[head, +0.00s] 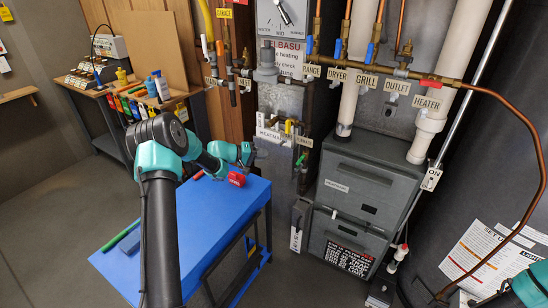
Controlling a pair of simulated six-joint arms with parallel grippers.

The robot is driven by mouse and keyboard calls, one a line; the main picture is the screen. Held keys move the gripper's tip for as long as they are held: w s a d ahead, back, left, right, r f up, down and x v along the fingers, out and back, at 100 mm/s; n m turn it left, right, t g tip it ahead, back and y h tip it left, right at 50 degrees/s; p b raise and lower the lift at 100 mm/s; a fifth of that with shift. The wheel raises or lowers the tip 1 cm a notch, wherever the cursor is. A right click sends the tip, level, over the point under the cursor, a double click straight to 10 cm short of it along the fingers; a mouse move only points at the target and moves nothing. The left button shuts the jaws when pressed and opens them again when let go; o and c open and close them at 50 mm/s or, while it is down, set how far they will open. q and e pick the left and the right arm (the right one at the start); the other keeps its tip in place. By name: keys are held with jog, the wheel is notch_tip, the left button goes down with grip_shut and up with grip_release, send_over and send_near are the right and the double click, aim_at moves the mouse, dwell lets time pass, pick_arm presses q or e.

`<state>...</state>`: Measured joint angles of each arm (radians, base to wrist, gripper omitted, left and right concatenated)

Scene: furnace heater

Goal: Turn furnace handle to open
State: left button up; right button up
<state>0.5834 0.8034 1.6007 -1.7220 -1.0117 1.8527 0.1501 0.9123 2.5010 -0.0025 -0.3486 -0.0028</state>
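A small pipe valve with a yellow handle (288,127) sits on the pipework in the middle of the head view, beside a small tag (304,142) that may read furnace. The tag's text is too small to be sure. A grey furnace cabinet (368,188) stands right of it. My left gripper (257,154) is left of and below the yellow handle, apart from it, above the far end of the blue table. Its fingers are small and dark, so their opening is unclear. My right arm shows only at the bottom right corner, and its gripper's state is unclear.
The blue table (225,215) holds a red object (237,179) under my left wrist, and a green stick (121,235). Labelled gas valves, including the heater tag (427,102), line the upper right pipe. A copper pipe (535,135) curves down the right side. Floor is clear at left.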

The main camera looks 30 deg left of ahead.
aim_at(300, 161)
pick_arm(q)
jog(key=shift+o, duration=0.8)
jog(key=shift+d, duration=0.4)
jog(key=shift+o, duration=1.4)
jog(key=d+m, duration=0.1)
jog(key=d+m+t, duration=0.1)
jog(key=d, duration=0.1)
jog(key=d+r+m+t, duration=0.1)
jog(key=shift+w+d+h, duration=0.15)
jog(key=shift+d+h, duration=0.1)
jog(key=shift+h, duration=0.05)
jog(key=s+d+f+m+t+y, duration=0.4)
jog(key=s+d+m+y, duration=0.4)
jog(key=s+y, duration=0.2)
jog(key=shift+t+y, duration=0.3)
jog(key=shift+t, duration=0.4)
jog(key=shift+w, duration=0.15)
jog(key=w, duration=1.7)
jog(key=shift+w+d, duration=0.15)
jog(key=shift+d, duration=0.25)
